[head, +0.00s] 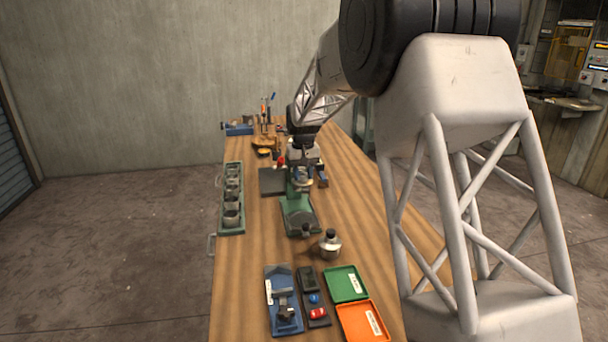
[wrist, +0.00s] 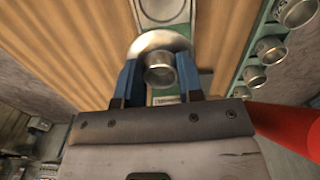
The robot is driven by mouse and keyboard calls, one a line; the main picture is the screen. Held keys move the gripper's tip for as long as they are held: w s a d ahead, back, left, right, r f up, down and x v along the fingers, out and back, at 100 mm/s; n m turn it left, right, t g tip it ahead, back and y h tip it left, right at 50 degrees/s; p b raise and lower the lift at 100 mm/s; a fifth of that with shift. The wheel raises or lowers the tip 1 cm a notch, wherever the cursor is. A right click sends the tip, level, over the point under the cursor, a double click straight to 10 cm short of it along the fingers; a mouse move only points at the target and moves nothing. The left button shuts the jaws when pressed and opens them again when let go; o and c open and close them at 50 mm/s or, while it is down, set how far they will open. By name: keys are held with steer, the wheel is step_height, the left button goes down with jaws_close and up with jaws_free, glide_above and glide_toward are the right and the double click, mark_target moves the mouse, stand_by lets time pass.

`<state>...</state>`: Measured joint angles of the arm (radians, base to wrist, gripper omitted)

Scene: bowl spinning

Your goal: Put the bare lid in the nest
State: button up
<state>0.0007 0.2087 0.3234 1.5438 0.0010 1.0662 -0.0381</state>
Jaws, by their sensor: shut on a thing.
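My gripper (wrist: 158,64) is shut on a round metal piece (wrist: 150,42), which looks like the bare lid. It has a wide pale disc and a short hollow cylinder (wrist: 159,76) between the blue fingers. In the head view my gripper (head: 302,170) is over the green machine (head: 296,207) on the bench. In the wrist view a pale round seat (wrist: 165,8) on a green base lies beyond the disc, partly cut off by the top edge. I cannot tell for sure which part is the nest, or whether the disc touches anything below it.
A green rack (head: 226,222) with several metal cups stands along the left bench edge. A red part (wrist: 290,125) shows close at right.

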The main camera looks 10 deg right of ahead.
mark_target(304, 177)
steer(key=shift+f+n, duration=0.1)
steer(key=shift+n, duration=0.2)
steer(key=shift+d+f+n, duration=0.1)
steer(key=shift+f+n, duration=0.25)
steer(key=shift+n, duration=0.75)
steer(key=shift+d+f+n, duration=0.1)
steer(key=shift+f+n, duration=0.25)
steer(key=shift+n, duration=0.75)
steer(key=n, duration=0.2)
steer(key=f+n, duration=0.1)
steer(key=n, duration=0.3)
steer(key=shift+s+a+f+n, duration=0.1)
steer(key=shift+f+n, duration=0.2)
steer(key=shift+f, duration=0.05)
steer(key=n, duration=0.1)
steer(key=f+n, duration=0.1)
steer(key=n, duration=0.3)
steer(key=shift+s+a+f, duration=0.1)
steer(key=shift+f, duration=0.15)
steer(key=n, duration=0.2)
steer(key=f+n, duration=0.1)
steer(key=n, duration=0.3)
steer(key=shift+s+f+n, duration=0.1)
steer(key=shift+f+n, duration=0.15)
steer(key=shift+n, duration=0.05)
steer(key=shift+f, duration=0.2)
steer(key=shift+f, duration=3.35)
steer(key=shift+f, duration=0.25)
